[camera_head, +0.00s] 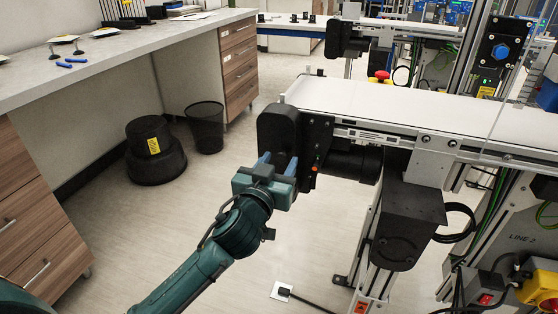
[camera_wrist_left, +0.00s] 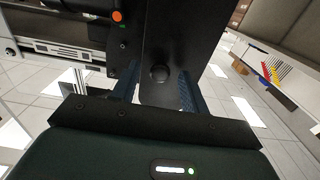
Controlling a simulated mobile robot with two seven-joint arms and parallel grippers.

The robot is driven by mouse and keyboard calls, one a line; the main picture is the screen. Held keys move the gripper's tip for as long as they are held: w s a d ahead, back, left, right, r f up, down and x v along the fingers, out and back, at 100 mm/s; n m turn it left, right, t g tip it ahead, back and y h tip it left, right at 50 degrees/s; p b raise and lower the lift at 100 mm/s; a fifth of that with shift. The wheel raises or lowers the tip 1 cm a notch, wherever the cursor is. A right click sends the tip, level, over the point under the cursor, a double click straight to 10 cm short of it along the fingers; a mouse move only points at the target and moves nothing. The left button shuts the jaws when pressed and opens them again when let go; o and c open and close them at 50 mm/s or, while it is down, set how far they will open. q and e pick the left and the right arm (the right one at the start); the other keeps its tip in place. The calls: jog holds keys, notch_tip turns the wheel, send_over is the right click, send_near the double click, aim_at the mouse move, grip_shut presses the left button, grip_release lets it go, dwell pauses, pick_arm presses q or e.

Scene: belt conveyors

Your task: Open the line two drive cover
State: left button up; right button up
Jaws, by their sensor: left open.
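The drive cover (camera_head: 277,128) is a black rounded housing at the near end of a white belt conveyor, left of the picture's middle. It looks closed against the conveyor's side plate. My left gripper (camera_head: 277,163) is at the cover's lower part, with its blue fingers pointing at it. In the left wrist view the black cover (camera_wrist_left: 165,50) with a round knob (camera_wrist_left: 159,73) reaches in between the two spread fingers. The gripper is open, with a finger on either side; whether either touches cannot be told. My right gripper is not in view.
The conveyor's belt (camera_head: 370,98) runs to the right. A motor (camera_head: 355,163) and a black box (camera_head: 408,220) hang below it. A "LINE 2" label (camera_head: 522,238) is at right. The floor between is clear.

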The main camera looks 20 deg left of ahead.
pick_arm(q)
jog(key=shift+w, duration=0.45)
grip_shut()
dwell(0.4)
